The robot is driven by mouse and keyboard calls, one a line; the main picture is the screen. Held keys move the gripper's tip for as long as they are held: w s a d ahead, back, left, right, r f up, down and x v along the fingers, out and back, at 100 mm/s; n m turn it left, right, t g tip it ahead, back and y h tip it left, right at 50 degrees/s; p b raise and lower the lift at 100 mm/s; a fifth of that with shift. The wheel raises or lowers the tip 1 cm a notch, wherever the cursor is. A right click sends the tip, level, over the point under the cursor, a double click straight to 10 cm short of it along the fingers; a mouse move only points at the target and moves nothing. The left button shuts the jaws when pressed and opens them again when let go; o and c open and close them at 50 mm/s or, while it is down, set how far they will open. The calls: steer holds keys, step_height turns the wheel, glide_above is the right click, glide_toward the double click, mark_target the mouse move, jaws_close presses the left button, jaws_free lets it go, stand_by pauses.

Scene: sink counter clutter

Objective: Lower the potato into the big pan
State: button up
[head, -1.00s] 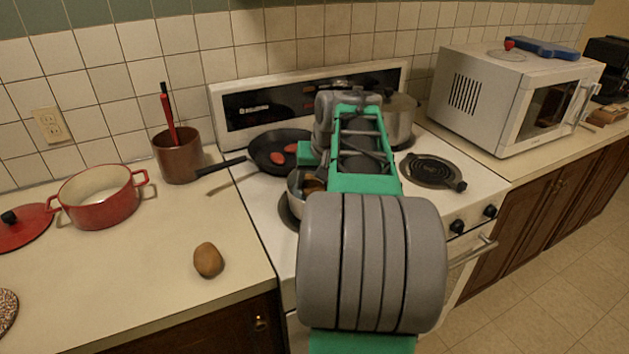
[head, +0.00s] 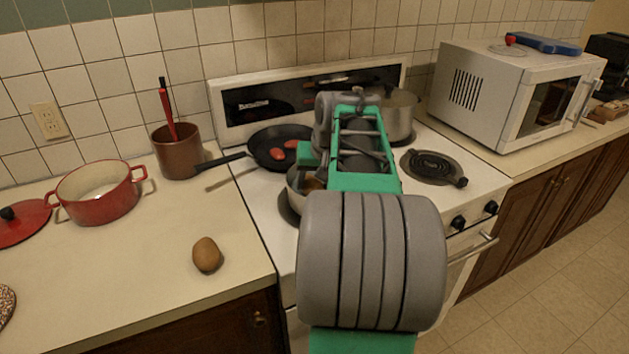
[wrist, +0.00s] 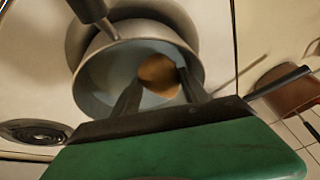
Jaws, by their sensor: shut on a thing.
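A grey saucepan (head: 294,194) with a pale inside stands on the stove's front left burner, partly hidden by my arm. It is large in the wrist view (wrist: 92,101), its dark handle pointing to the upper left. My gripper (wrist: 158,84) is over its opening, with the two dark fingers on either side of a brown potato (wrist: 158,70). The gripper is shut on the potato, which appears within the pan's rim. Whether it touches the bottom cannot be told. In the head view, part of the potato (head: 312,184) shows beside my arm; the fingers are hidden.
A black frying pan (head: 262,150) with red pieces sits behind the saucepan. A steel pot (head: 402,118) stands at the back right. Another brown, potato-like thing (head: 207,255) lies on the left counter, near a red pot (head: 100,205) and a copper pot (head: 180,157).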

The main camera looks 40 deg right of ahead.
steer(key=shift+f+b, duration=0.6)
steer(key=shift+f, duration=0.35)
stand_by(0.3)
stand_by(0.4)
steer(key=o, duration=1.6)
